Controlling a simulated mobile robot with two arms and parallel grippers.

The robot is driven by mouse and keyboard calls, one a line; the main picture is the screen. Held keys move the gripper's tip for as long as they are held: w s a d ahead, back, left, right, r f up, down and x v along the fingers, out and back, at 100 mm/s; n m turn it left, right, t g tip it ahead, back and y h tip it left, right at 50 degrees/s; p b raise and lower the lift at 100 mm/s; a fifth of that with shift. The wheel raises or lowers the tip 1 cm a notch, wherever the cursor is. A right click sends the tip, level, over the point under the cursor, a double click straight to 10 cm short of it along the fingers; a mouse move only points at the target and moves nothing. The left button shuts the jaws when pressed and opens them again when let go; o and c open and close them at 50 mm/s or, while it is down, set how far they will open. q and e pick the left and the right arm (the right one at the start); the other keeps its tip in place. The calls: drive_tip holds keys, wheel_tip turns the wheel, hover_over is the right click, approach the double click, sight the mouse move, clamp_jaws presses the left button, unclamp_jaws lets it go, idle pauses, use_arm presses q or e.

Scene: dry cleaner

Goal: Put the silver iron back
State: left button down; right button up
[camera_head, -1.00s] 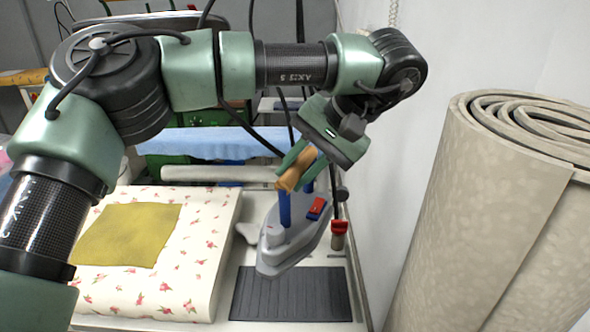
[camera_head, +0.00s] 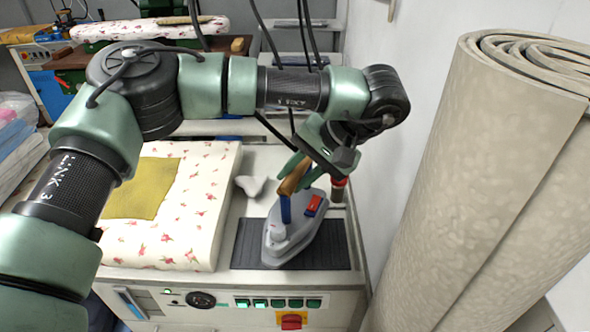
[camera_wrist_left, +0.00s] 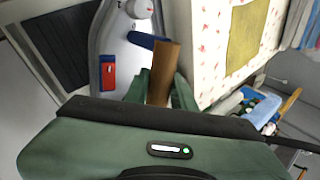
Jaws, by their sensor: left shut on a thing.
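The silver iron (camera_head: 293,240) has a wooden handle (camera_head: 294,178), blue posts and a red switch. It is over the black ribbed rest mat (camera_head: 340,246) at the right end of the ironing station. I cannot tell whether its sole touches the mat. My left gripper (camera_head: 300,172) is shut on the wooden handle from above and behind. In the left wrist view the handle (camera_wrist_left: 163,75) sits between the green fingers, with the grey iron body (camera_wrist_left: 125,50) beyond. My right gripper is not in view.
A padded floral board (camera_head: 200,225) with a mustard cloth (camera_head: 140,190) lies left of the mat. A tall rolled beige carpet (camera_head: 480,190) stands on the right. A control panel with green buttons (camera_head: 277,302) is on the station's front. A white crumpled piece (camera_head: 250,186) lies behind the mat.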

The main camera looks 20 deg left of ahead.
sight(295, 209)
use_arm(q)
drive_tip(key=shift+f, duration=1.85)
drive_tip(key=c, duration=1.2)
unclamp_jaws()
drive_tip(key=shift+s+f, duration=0.1)
drive_tip(key=shift+f, duration=0.15)
drive_tip(key=shift+o, duration=0.2)
drive_tip(key=v, duration=0.7)
drive_tip(key=shift+d+r, duration=0.15)
drive_tip(key=shift+r, duration=0.2)
